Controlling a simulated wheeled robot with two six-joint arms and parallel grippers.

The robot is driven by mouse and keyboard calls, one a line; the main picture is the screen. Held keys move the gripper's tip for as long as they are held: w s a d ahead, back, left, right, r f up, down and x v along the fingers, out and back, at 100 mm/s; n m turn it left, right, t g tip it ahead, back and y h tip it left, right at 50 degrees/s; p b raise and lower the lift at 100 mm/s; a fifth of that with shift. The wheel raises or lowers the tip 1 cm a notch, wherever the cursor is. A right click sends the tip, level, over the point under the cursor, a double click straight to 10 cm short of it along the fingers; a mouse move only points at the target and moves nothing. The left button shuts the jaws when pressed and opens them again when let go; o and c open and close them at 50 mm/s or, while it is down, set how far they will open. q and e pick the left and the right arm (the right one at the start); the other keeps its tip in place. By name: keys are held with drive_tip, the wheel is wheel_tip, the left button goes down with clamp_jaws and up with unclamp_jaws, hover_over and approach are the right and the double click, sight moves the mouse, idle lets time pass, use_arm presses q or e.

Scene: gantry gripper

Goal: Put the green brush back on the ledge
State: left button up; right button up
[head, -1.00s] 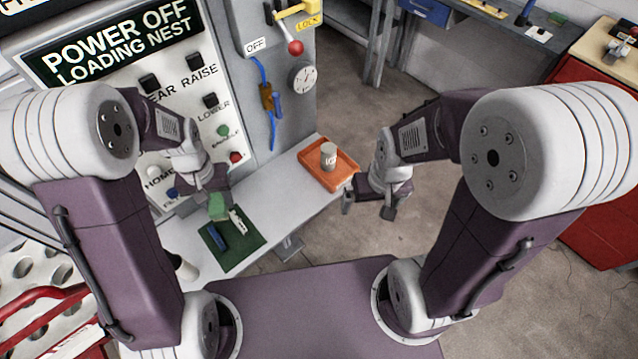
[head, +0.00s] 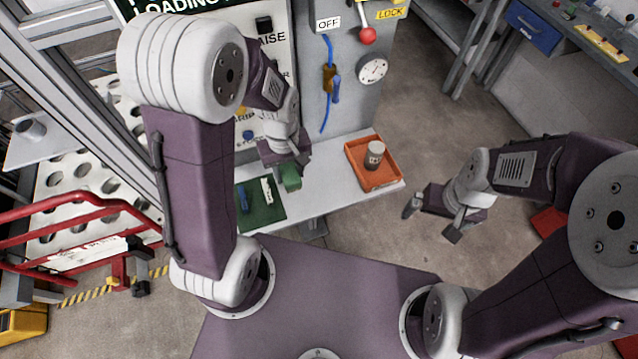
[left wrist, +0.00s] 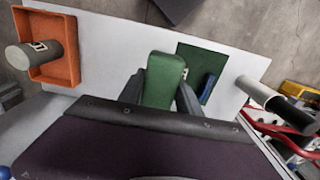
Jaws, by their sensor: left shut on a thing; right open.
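The green brush (head: 291,178) is held in my left gripper (head: 287,166), which is shut on it above the pale ledge (head: 326,187). In the left wrist view the brush (left wrist: 164,82) stands out between the fingers of my left gripper (left wrist: 162,98). It overlaps the left side of the dark green mat (left wrist: 189,55) in that picture. I cannot tell the gap between brush and ledge. My right gripper (head: 433,220) is open and empty, out over the floor to the right of the ledge.
The mat (head: 265,213) carries a blue item (head: 242,198) and a white item (head: 267,190). An orange tray (head: 390,178) with a grey labelled can (head: 374,155) stands at the ledge's right end. The control panel rises behind. Ledge between mat and tray is clear.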

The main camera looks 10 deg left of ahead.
use_arm(q)
drive_tip(key=shift+n, duration=0.8)
drive_tip(key=d+b, duration=0.1)
drive_tip(key=s+d+f+b, duration=0.2)
drive_tip(key=d, duration=0.1)
drive_tip(key=s+d+m+b, duration=0.1)
drive_tip(key=s+d+b, duration=0.1)
drive_tip(key=d+b, duration=0.15)
drive_tip(key=p, duration=0.1)
hover_over(319, 184)
drive_tip(key=shift+m, duration=0.3)
wheel_tip(319, 184, down, 8)
drive_tip(key=shift+w+r, duration=0.15)
drive_tip(key=shift+r, duration=0.1)
wheel_tip(319, 184, down, 4)
drive_tip(key=shift+r, duration=0.15)
drive_tip(key=shift+f, duration=0.2)
